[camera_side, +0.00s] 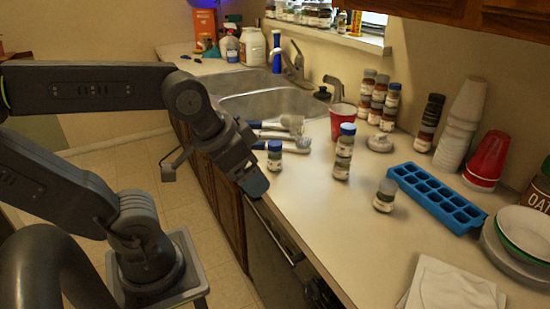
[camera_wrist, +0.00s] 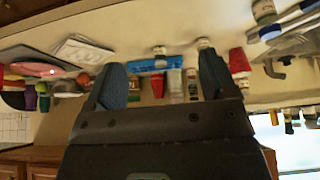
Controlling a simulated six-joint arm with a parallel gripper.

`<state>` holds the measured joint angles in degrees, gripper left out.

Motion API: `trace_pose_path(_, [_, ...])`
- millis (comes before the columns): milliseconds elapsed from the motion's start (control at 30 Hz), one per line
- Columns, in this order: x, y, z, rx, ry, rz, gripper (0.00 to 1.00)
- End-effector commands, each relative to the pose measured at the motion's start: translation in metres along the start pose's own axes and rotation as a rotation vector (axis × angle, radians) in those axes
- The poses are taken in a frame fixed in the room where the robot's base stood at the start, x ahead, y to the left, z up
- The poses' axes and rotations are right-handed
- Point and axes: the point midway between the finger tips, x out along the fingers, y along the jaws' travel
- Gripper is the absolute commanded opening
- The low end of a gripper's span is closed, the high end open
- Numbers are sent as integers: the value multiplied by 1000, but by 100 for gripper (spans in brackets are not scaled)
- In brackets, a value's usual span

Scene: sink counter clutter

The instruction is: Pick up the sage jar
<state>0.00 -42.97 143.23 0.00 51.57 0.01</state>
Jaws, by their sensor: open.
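Several small spice jars stand on the counter, and their labels are too small to read, so I cannot tell which is sage. A lone jar with a grey lid (camera_side: 385,196) stands nearer the camera. My gripper (camera_side: 256,184) is open and empty at the counter's front edge, apart from the jars. In the wrist view my gripper's fingers (camera_wrist: 162,80) are spread, with jars beyond them.
A blue ice tray (camera_side: 437,197), white stacked cups (camera_side: 460,122), red cups (camera_side: 487,160) and bowls (camera_side: 526,233) stand to the right. Brushes (camera_side: 285,140) lie by the sink (camera_side: 265,100). More jar stacks (camera_side: 378,98) stand behind. The front middle of the counter is clear.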

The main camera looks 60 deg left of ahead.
Motion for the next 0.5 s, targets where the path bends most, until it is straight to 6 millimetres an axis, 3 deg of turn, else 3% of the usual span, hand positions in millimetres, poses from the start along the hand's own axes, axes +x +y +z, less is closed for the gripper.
trace_pose_path(133, [1, -3, -4, -21, -2, -13, 78])
trace_pose_path(267, [10, -23, -25, -140, -15, -84, 78])
trace_pose_path(500, [49, -102, -88, -533, 0, -320, 78])
